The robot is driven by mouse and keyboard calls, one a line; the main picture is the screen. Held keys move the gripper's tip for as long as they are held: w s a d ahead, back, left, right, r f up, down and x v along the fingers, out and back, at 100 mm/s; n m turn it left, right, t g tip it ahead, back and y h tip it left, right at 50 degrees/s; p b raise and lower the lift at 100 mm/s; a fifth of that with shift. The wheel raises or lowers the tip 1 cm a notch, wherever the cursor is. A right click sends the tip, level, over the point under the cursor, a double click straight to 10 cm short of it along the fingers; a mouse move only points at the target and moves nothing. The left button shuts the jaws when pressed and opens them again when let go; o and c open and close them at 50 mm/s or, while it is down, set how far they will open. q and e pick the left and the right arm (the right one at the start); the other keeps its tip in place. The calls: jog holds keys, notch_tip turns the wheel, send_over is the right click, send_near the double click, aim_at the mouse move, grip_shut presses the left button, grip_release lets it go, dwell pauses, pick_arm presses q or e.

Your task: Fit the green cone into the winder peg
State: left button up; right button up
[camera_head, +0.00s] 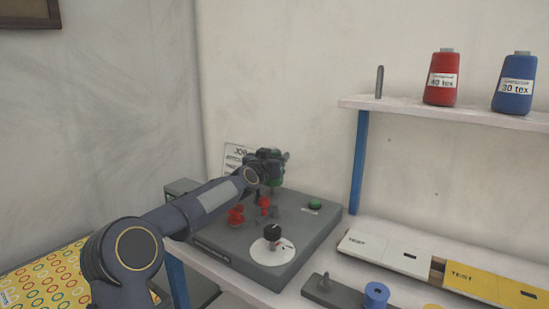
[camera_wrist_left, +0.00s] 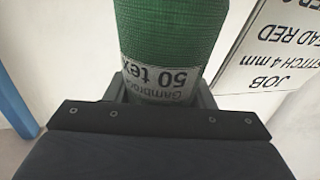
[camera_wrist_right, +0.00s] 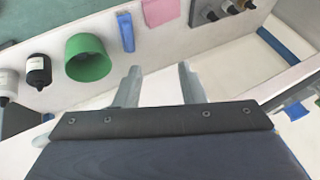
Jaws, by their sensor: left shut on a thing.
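The green cone (camera_wrist_left: 168,35), with a white "50 tex" label, stands between the fingers of my left gripper (camera_wrist_left: 163,95) in the left wrist view. In the head view my left gripper (camera_head: 266,170) is above the back of the grey winder box (camera_head: 225,238), and only bits of the green cone (camera_head: 284,157) show around it. No peg on the winder is clearly visible; the gripper and arm cover its back part. My right gripper (camera_wrist_right: 160,86) is open and empty in the right wrist view and out of the head view.
The winder carries red parts (camera_head: 236,215), a black knob on a white dial (camera_head: 273,235) and a green button (camera_head: 314,204). A job card (camera_head: 237,156) is behind it. A shelf (camera_head: 440,113) at right holds a bare grey pin (camera_head: 379,82), a red cone (camera_head: 442,80) and a blue cone (camera_head: 514,86).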

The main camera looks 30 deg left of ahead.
pick_arm(q)
jog(key=shift+f+b, duration=0.8)
jog(key=o, duration=1)
jog(key=shift+f, duration=0.15)
jog(key=shift+o, duration=0.7)
jog(key=shift+f, duration=0.1)
jog(key=shift+d, duration=0.1)
notch_tip(320, 180, up, 4)
jog(key=shift+f+p, duration=0.25)
jog(key=shift+p, duration=0.55)
jog(key=s+d+r+p, duration=0.6)
jog(key=s+r, duration=0.4)
jog(key=s, duration=0.2)
jog(key=shift+d+r+p, duration=0.2)
jog(key=shift+d+p, duration=0.2)
jog(key=shift+d, duration=0.1)
